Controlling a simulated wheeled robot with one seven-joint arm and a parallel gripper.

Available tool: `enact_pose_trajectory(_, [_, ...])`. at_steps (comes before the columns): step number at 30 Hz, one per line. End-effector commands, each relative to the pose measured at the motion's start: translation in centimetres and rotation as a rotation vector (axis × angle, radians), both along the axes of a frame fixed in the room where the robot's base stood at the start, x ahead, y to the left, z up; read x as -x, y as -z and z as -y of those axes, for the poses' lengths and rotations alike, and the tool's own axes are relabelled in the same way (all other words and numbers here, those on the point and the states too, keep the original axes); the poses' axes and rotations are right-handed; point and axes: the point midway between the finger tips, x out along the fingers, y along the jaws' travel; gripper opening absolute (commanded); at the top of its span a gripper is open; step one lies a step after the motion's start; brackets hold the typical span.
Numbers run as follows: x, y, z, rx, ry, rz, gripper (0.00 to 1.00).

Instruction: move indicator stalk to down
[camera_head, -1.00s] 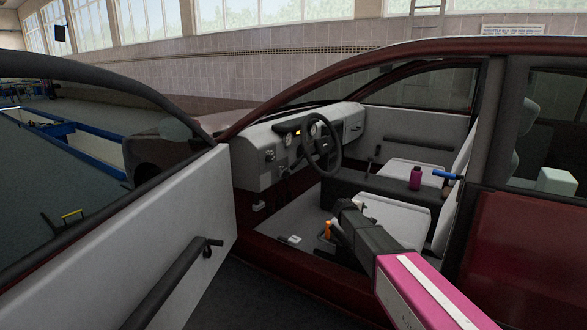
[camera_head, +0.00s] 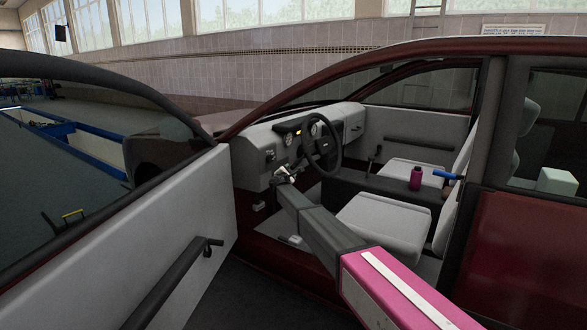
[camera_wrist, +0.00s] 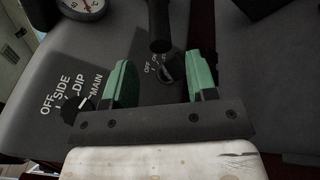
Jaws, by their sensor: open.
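In the wrist view, a dark rod with a rounded end, which looks like the indicator stalk (camera_wrist: 160,26), comes down from the top edge. My gripper (camera_wrist: 161,66) is open, its two green fingers spread left and right with nothing held. The rod's end lies between the finger lines in the picture, just beyond the tips; I cannot tell the depth gap. In the head view my gripper (camera_head: 285,174) is by the dashboard, left of and below the steering wheel (camera_head: 322,147). The stalk cannot be made out there.
A rotary knob (camera_wrist: 172,68) shows on the dash between the fingers. A light switch (camera_wrist: 82,105) marked OFF, SIDE, DIP, MAIN is at left, near the left finger. A gauge (camera_wrist: 82,8) is above.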

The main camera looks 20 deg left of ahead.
Motion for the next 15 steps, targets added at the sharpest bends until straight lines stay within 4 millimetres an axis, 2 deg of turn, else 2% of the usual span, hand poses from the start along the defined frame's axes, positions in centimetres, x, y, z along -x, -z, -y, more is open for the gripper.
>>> enact_pose_trajectory(1, [-1.2, 0.0, -0.2, 0.000, 0.001, 0.001, 0.52])
enact_pose_trajectory(9, [-6.0, 0.0, -0.5, -0.001, 0.001, 0.000, 0.52])
enact_pose_trajectory(15, [-7.7, 0.0, -0.4, -0.002, 0.001, -0.001, 0.52])
